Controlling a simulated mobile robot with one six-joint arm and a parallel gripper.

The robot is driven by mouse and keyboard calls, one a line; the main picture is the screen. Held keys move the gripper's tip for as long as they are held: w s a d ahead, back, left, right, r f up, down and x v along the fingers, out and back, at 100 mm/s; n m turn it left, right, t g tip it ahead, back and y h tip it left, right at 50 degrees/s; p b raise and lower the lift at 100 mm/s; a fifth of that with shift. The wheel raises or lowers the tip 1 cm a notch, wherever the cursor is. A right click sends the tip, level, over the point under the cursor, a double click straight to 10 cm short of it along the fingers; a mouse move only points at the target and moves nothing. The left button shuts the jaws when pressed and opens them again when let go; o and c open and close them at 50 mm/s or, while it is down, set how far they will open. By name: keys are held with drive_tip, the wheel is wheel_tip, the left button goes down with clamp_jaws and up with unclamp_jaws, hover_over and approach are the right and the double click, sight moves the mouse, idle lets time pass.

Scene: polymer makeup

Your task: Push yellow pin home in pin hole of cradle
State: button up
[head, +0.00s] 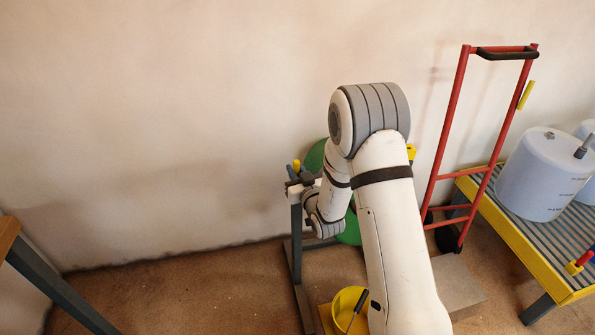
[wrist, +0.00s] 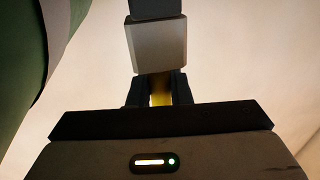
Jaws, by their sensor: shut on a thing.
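In the wrist view my gripper (wrist: 157,90) is shut on the yellow pin (wrist: 160,92), and only a short yellow part shows between the dark fingers. Straight beyond the fingertips is a pale block (wrist: 157,47) with a dark part (wrist: 156,8) behind it, likely the cradle end. The pin's far end and the pin hole cannot be made out, so how deep the pin sits is unclear. In the head view my arm reaches down to the top of a dark upright stand (head: 296,240), and my gripper's fingers are too small to tell there.
A green round body (head: 315,157) stands close behind my wrist and fills the wrist view's left edge. A yellow bucket (head: 346,304) is below. A red hand truck (head: 455,130) and a yellow-edged rack (head: 520,245) with a white drum (head: 543,172) are at right. Floor at left is clear.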

clamp_jaws()
wheel_tip(320, 180, up, 10)
drive_tip(key=shift+r+p, duration=0.1)
drive_tip(key=shift+p, duration=0.95)
